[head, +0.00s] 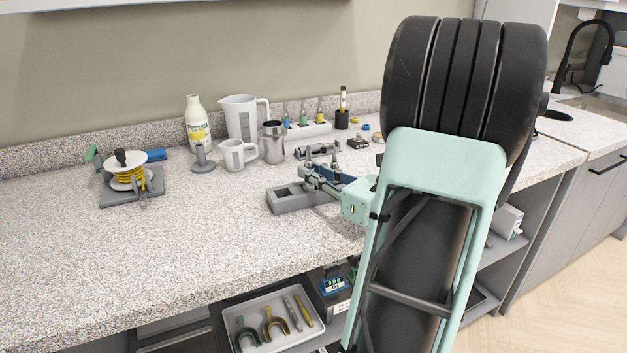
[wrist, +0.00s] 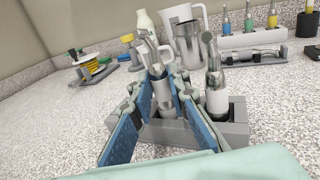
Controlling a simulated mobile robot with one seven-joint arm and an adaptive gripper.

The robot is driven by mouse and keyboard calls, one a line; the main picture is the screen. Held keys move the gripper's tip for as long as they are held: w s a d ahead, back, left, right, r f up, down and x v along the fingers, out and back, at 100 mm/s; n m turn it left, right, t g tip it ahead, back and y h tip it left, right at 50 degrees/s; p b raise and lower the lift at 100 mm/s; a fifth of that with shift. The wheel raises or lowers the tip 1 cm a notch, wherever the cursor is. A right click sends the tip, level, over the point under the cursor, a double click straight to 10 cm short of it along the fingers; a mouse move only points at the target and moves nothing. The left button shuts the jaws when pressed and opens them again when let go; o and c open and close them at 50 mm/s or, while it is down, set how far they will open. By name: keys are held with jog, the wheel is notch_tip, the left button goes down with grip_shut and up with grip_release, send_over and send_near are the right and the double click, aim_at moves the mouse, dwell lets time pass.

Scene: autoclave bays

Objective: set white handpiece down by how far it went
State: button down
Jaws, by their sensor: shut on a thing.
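My gripper (wrist: 165,112) is shut on a pale handpiece with a shiny metal top (wrist: 160,90), held upright between the blue finger pads. Its lower end is at the grey holder block (wrist: 236,128); I cannot tell how deep it sits in a slot. A second handpiece (wrist: 216,98), with a white body and metal head, stands upright in the block to the right of my fingers. In the head view, my gripper (head: 322,178) is over the grey holder block (head: 290,205), which shows an open slot at its left; my arm hides part of the right side.
Behind the block stand a metal jug (head: 273,141), a small white jug (head: 236,154) and a large pitcher (head: 239,116). A spool stand (head: 133,187) is at the left. The speckled counter (head: 190,250) is clear in front. A tray (head: 243,345) sits below.

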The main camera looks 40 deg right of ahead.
jog(key=shift+f, duration=0.55)
jog(key=shift+f, duration=0.15)
jog(key=c, duration=1.8)
grip_release()
jog(key=shift+c, duration=0.2)
jog(key=shift+s+r, duration=0.1)
jog(key=shift+r, duration=0.15)
jog(key=s, duration=0.4)
jog(key=s+d, duration=0.1)
jog(key=s, duration=0.3)
jog(key=s+p, duration=0.1)
jog(key=s, duration=0.2)
jog(key=shift+s+d+f, duration=0.1)
jog(key=shift+s+d, duration=0.15)
jog(key=shift+s, duration=0.15)
